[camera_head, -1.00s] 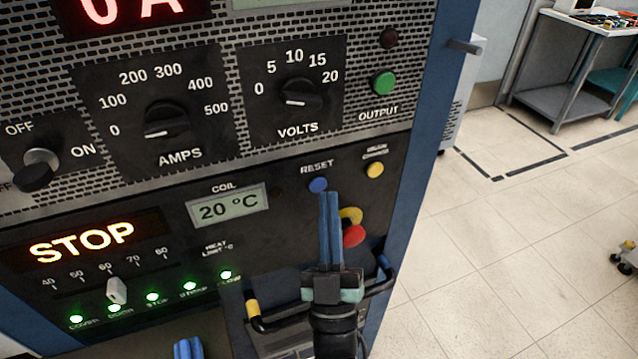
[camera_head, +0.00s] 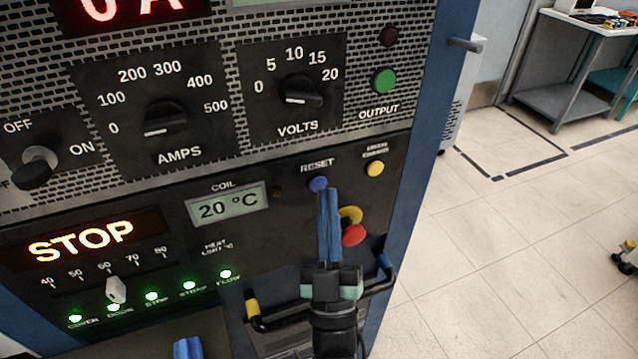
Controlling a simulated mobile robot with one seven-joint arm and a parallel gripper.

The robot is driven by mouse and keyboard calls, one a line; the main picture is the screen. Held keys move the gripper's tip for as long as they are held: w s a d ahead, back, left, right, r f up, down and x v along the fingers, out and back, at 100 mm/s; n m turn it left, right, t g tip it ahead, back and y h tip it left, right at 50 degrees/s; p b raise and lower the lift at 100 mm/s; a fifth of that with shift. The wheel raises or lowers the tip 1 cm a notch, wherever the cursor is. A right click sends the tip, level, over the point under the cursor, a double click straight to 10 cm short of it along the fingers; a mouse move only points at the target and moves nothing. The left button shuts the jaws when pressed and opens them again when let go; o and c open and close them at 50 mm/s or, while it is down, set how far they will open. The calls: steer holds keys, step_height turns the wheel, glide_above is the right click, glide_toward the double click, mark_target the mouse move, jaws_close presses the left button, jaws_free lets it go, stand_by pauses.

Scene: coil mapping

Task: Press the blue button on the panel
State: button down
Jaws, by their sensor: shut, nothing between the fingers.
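The blue button (camera_head: 318,184) sits on the dark lower panel (camera_head: 300,215), just under the RESET label. My gripper (camera_head: 328,192) has blue fingers that are shut together with nothing between them. It points up at the panel, its tips just below the blue button in the picture. The tips may overlap the button's lower edge. I cannot tell whether they touch it.
A yellow button (camera_head: 375,168) is to the right, and a red emergency knob (camera_head: 354,235) with a yellow collar is close beside my fingers. A green OUTPUT button (camera_head: 384,80) is above. A black handle bar (camera_head: 262,322) runs below. The floor at right is open.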

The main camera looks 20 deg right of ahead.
steer(key=shift+w, duration=0.3)
steer(key=shift+w+b, duration=0.35)
steer(key=shift+b, duration=0.1)
stand_by(0.5)
steer(key=shift+s, duration=0.8)
steer(key=s+p, duration=0.1)
steer(key=s, duration=0.4)
steer(key=shift+d+p, duration=0.1)
steer(key=shift+p, duration=0.25)
stand_by(0.7)
